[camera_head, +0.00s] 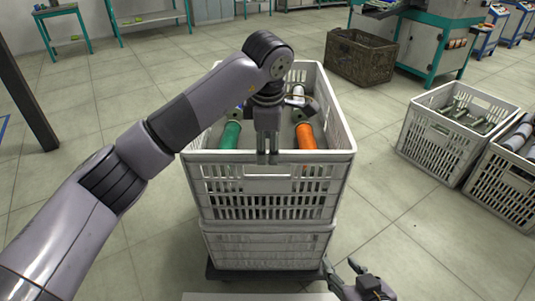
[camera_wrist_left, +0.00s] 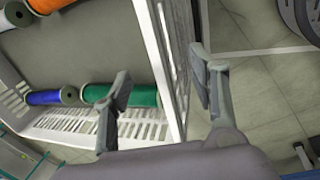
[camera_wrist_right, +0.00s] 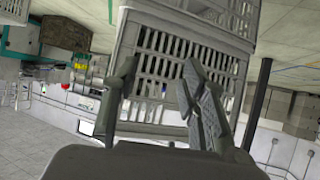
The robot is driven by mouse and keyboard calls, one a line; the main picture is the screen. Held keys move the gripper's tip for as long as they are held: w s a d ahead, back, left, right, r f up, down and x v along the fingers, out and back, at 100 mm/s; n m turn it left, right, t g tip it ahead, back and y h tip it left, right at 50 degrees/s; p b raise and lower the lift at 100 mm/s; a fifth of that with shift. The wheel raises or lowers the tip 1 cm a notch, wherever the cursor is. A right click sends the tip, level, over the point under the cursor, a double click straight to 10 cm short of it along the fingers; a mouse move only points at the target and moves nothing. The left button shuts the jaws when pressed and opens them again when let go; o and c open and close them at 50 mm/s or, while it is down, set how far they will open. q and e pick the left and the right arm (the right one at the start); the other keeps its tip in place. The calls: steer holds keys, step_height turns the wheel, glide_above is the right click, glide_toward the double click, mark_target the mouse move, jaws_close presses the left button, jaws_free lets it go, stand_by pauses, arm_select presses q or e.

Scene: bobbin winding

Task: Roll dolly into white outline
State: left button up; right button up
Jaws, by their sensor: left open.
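The dolly (camera_head: 216,273) is a low dark base under two stacked white crates; only its edges show. The upper crate (camera_head: 270,185) holds green (camera_head: 230,135), orange (camera_head: 305,138) and white bobbins. My left gripper (camera_head: 267,158) points down at the upper crate's near wall. In the left wrist view its open fingers (camera_wrist_left: 163,90) stand apart, one on the inner side of the crate wall (camera_wrist_left: 160,60) and one outside; I see no firm contact. My right gripper (camera_head: 342,270) is low at the stack's near right corner, fingers apart and empty. No white outline shows.
Two more white crates (camera_head: 443,150) with bobbins stand on the floor at right. A brown crate (camera_head: 360,60) and a green-framed machine (camera_head: 430,45) are behind. A dark post (camera_head: 27,95) stands at left. The floor (camera_head: 130,90) beside the stack is clear.

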mark_target(267, 152)
arm_select(q)
steer(key=shift+b+x, duration=0.35)
steer(key=shift+x, duration=0.9)
steer(key=shift+w+f, duration=0.15)
steer(key=shift+f, duration=0.5)
arm_select(e)
steer(key=shift+w+a+r+t+y, duration=0.15)
steer(key=shift+w+a+r+t, duration=0.1)
steer(key=shift+w+r+t, duration=0.4)
steer(key=shift+w+a+r+t+y, duration=0.2)
steer(key=shift+w+r+t, duration=0.15)
steer(key=shift+r, duration=0.65)
steer(key=shift+w+a+r+t+y, duration=0.15)
steer(key=shift+w+a+r+t, duration=0.2)
steer(key=shift+r+t, duration=0.35)
steer(key=shift+d+r, duration=0.1)
arm_select(q)
steer(key=shift+c, duration=0.4)
jaws_close()
